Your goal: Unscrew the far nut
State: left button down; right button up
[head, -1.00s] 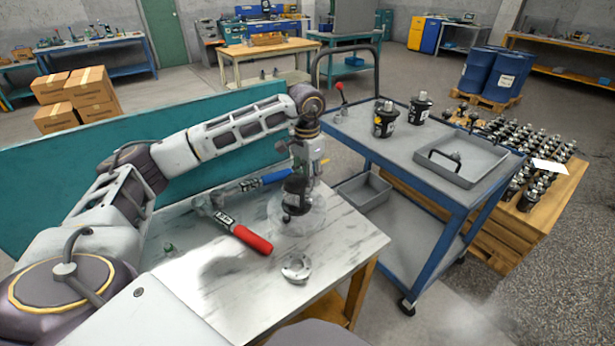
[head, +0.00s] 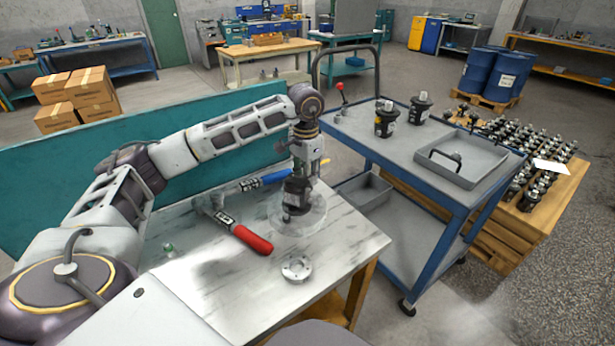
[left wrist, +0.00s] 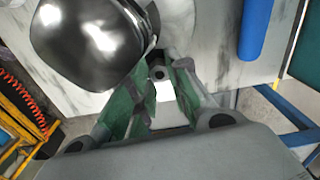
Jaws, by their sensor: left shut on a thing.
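My left gripper (head: 296,212) points down over the table, at a clear round piece (head: 318,216) around its lower end. In the left wrist view the green fingers of the gripper (left wrist: 157,92) are close together on a small grey part with a dark hole, the nut (left wrist: 158,73). Most of the nut is hidden by the fingers. A shiny dark metal body (left wrist: 88,42) stands beside them. In the head view the gripper hides the nut. A round silver flange (head: 297,268) with a centre hole lies on the table nearer me. My right gripper does not show.
A red-handled tool (head: 250,239) and a blue-handled tool (head: 265,179) lie on the table (head: 215,290) beside the gripper. A teal panel (head: 60,180) stands behind my arm. A blue trolley (head: 395,160) with motors and a grey tray (head: 470,170) stands to the right.

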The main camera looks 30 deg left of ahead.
pick_arm(q)
jog(key=shift+s+a+f, duration=0.1)
jog(key=shift+s+f, duration=0.1)
jog(key=shift+f, duration=0.05)
jog(key=shift+n+p, duration=0.45)
jog(key=shift+n, duration=2.45)
jog(key=shift+n+p, duration=0.4)
jog(key=shift+n, duration=1.8)
jog(key=c, duration=1.6)
grip_release()
jog(key=shift+o, duration=0.2)
jog(key=shift+r, duration=0.2)
